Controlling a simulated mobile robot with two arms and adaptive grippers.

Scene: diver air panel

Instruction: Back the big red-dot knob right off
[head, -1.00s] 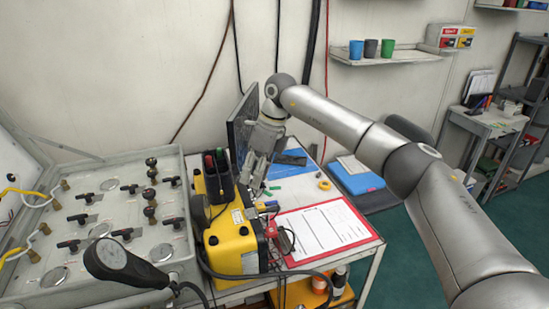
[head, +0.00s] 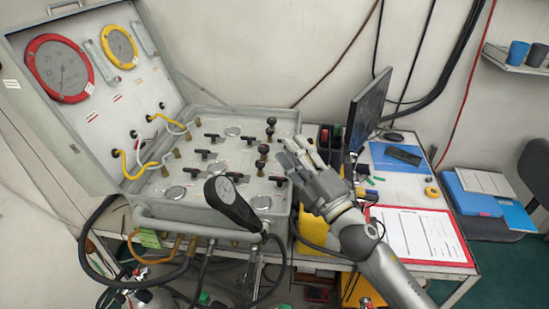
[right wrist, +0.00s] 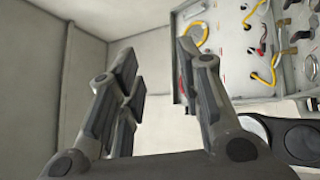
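The grey air panel (head: 215,172) lies in an open case and carries several black T-handles and taller round black knobs. The round knobs form a column near its right side: a back one (head: 271,122), and a front one (head: 264,150). I cannot make out a red dot on any of them. My right gripper (head: 291,153) hangs at the panel's right edge, just right of the front round knobs and apart from them in the picture. Its fingers are spread and empty in the right wrist view (right wrist: 157,55), where part of the panel (right wrist: 250,60) shows upper right. My left gripper is out of view.
The lid holds a red-rimmed gauge (head: 58,68) and a yellow-rimmed gauge (head: 119,46). A black paddle-shaped piece (head: 232,204) rises at the panel's front edge. A monitor (head: 369,108) and a red clipboard (head: 419,236) are to the right. Hoses hang below the panel.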

